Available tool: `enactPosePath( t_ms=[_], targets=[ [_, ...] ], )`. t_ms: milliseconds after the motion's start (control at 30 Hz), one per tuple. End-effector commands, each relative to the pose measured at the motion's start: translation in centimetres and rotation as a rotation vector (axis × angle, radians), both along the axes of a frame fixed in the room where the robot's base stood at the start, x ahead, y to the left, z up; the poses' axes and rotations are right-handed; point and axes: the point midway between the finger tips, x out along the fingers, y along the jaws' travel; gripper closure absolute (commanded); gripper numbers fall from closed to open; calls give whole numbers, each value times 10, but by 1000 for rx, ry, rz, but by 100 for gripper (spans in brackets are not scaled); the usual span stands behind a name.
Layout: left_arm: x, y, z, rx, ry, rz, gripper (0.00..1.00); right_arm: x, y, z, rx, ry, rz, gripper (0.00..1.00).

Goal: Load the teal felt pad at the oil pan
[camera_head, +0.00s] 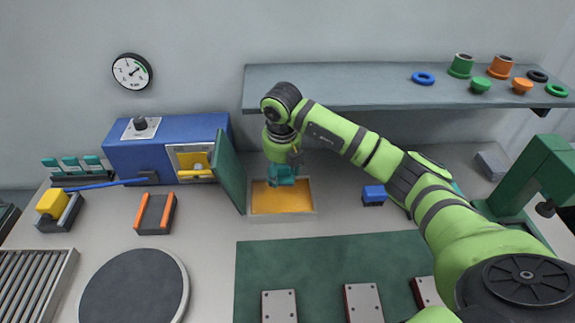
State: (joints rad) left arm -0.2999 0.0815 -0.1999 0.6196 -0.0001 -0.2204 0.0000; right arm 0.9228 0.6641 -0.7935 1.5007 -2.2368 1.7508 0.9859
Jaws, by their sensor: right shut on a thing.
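The oil pan (282,216) is a shallow pale tray with orange-yellow oil in it, near the back middle of the bench. My right gripper (283,164) points down over the pan. It is shut on a teal felt pad (283,178), which is at the pan's back part. I cannot tell whether the pad touches the oil. The gripper's fingers are small and partly merge with the pad. A dark green panel (230,172) stands upright along the pan's left side. My left gripper is not in view.
A blue box (165,150) with a pale front opening stands left of the panel. Several teal pieces (72,166) sit in a rack at far left. A small blue block (374,195) lies right of the pan. A shelf (340,85) hangs behind. A green mat (330,262) lies in front.

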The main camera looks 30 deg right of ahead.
Motion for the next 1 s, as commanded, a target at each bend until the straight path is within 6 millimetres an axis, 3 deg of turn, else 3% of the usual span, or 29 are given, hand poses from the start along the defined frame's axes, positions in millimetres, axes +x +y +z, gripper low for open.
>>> enactPosePath(
  t_ms=[267,700,1000],
  targets=[
    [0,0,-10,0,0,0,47,0,0,-16,0,2,-2,66],
    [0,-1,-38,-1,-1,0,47,0,1,-58,0,1,0,66],
    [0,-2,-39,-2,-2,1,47,0,0,-60,0,0,-1,66]
  ],
)
